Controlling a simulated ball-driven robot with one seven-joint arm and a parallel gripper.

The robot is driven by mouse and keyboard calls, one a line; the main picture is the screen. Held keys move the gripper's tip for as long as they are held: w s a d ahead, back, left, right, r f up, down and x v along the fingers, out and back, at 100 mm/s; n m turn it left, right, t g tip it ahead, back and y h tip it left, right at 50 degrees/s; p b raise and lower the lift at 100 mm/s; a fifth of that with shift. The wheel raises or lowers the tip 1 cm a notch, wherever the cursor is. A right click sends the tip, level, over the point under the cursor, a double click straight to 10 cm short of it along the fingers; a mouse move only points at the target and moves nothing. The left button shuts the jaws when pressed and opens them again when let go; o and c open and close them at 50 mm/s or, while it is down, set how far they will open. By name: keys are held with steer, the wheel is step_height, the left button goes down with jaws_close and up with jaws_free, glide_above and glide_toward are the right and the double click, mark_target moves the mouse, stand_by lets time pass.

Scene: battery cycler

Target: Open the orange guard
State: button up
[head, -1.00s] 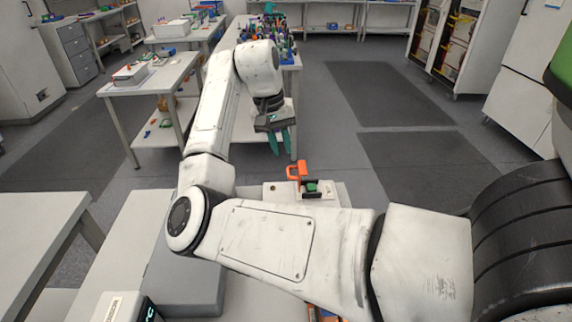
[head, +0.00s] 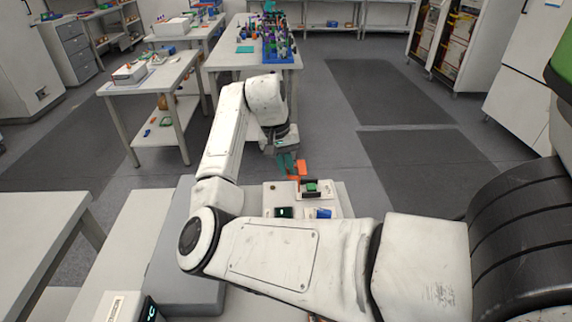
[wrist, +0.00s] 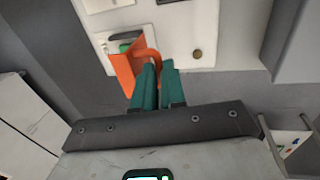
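The orange guard (head: 303,171) stands upright at the back of a small pale fixture (head: 276,197) in the head view. In the wrist view the guard (wrist: 121,70) is a flat orange panel with a curved handle bending towards my fingers. My gripper (head: 288,164) has teal fingers and points down beside the guard. In the wrist view my gripper (wrist: 160,66) has its fingertips at the handle, close together, with a thin strip of orange showing between them. I cannot tell whether they grip it. A green block in a dark holder (head: 311,187) sits in front of the guard.
A dark-screened item (head: 284,212) and a blue-and-white piece (head: 324,212) are on the near part of the fixture. A round brass-coloured button (wrist: 197,54) shows beside my fingers. A white table with a crowded blue rack (head: 280,58) stands behind. Floor to the right is clear.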

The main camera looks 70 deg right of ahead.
jaws_close()
steer(key=shift+w+a+f+g+h+p, duration=0.35)
steer(key=shift+w+g, duration=0.3)
steer(key=shift+g, duration=0.4)
steer(key=shift+w+a+f+g+h+p, duration=0.15)
steer(key=shift+w+f+g+h+p, duration=0.35)
steer(key=shift+g, duration=0.55)
steer(key=shift+w, duration=0.1)
steer(key=shift+o, duration=1.7)
jaws_free()
steer(key=b+v, duration=0.1)
steer(key=v, duration=0.9)
steer(key=shift+w+a+r, duration=0.15)
steer(key=shift+w+r, duration=0.1)
